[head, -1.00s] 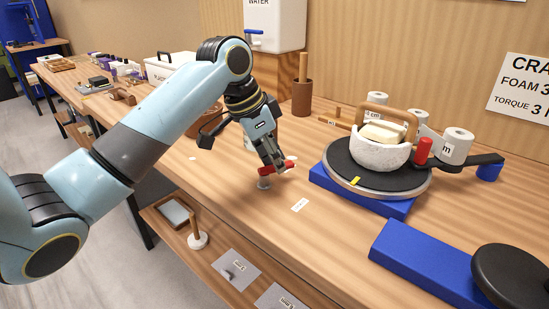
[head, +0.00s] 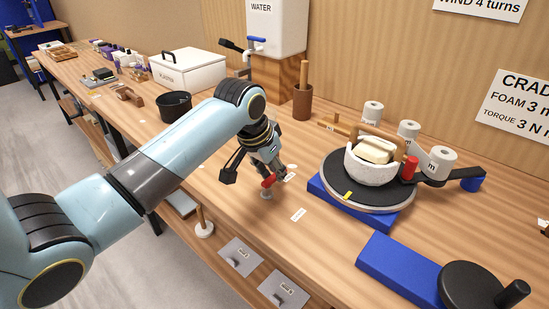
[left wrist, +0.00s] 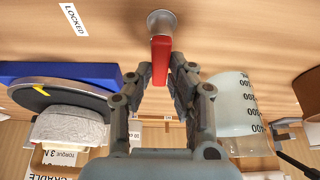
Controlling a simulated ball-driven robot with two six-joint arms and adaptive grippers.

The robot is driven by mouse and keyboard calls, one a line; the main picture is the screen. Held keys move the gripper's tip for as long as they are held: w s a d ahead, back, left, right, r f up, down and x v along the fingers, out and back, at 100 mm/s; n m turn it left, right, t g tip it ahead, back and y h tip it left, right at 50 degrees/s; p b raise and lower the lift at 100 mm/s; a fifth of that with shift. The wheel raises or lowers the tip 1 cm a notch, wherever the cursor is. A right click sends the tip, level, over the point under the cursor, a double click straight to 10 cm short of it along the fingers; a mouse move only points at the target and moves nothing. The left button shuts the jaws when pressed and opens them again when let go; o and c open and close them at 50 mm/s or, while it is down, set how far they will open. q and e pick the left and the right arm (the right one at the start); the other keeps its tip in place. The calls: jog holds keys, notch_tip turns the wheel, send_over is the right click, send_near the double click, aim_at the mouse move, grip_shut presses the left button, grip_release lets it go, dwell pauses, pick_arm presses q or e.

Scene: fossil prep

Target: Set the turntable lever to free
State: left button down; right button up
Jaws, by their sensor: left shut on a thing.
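The red turntable lever (head: 268,181) sits on a short grey post (head: 266,194) on the bench, left of the turntable (head: 341,193). My left gripper (head: 270,172) comes down from above and is shut on the lever. In the left wrist view, the red lever (left wrist: 160,62) runs from its round metal pivot (left wrist: 161,22) in between the fingertips (left wrist: 160,72). A LOCKED label (left wrist: 74,19) lies to the left there; in the head view this label (head: 298,214) is right of the post. A second small label (head: 289,177) lies beside the gripper, its text unreadable. My right gripper is out of view.
The turntable, on a blue base (head: 345,207), carries a white bowl-like cradle (head: 369,171). A blue block (head: 398,268) with a black disc (head: 470,284) stands front right. A black pot (head: 175,106) and brown holder (head: 302,104) stand behind.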

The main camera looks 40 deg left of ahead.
pick_arm(q)
jog(key=c, duration=1.2)
grip_release()
jog(key=shift+c, duration=0.2)
jog(key=v, duration=1.2)
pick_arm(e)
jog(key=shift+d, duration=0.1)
pick_arm(q)
jog(key=shift+d, duration=0.1)
